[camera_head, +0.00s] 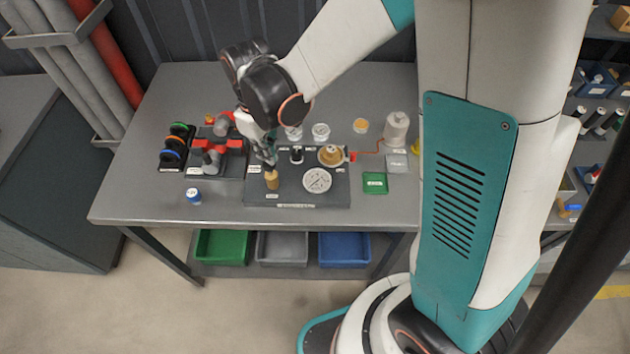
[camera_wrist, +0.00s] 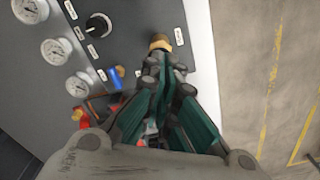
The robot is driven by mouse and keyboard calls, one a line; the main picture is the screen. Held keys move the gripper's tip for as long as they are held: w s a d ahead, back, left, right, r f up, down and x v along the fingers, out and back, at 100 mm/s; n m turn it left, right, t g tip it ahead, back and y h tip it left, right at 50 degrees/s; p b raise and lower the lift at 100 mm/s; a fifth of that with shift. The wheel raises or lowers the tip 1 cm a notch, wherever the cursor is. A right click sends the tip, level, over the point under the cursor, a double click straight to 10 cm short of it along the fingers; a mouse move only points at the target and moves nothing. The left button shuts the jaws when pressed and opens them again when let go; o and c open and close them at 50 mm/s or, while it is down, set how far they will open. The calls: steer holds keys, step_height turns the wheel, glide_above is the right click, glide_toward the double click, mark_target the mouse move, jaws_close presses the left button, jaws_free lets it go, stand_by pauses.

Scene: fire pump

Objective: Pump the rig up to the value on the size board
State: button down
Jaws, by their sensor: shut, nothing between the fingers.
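My gripper (camera_head: 266,158) is shut, pointing down over the left part of a dark panel (camera_head: 285,198) on the bench. Its fingertips, also in the wrist view (camera_wrist: 162,66), are right at a brass-coloured capped post (camera_head: 271,180), which shows just beyond them in the wrist view (camera_wrist: 160,42). I cannot tell whether they touch. A large white dial gauge (camera_head: 317,180) sits on the panel to the right of the post; its reading is too small to tell. A black knob (camera_head: 296,154) is behind, also in the wrist view (camera_wrist: 98,25). I cannot make out the size board.
A red-and-grey valve assembly (camera_head: 213,155) and coloured rings on a rack (camera_head: 173,154) stand left of the panel. A green tray (camera_head: 375,183) and a white cylinder (camera_head: 396,128) are at right. The bench front is mostly clear.

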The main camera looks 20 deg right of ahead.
steer(key=shift+f, duration=0.15)
steer(key=shift+f+b, duration=1.85)
steer(key=shift+f, duration=0.15)
steer(key=shift+r, duration=0.1)
steer(key=shift+r+p, duration=1.15)
steer(key=shift+r, duration=0.55)
steer(key=shift+f, duration=0.25)
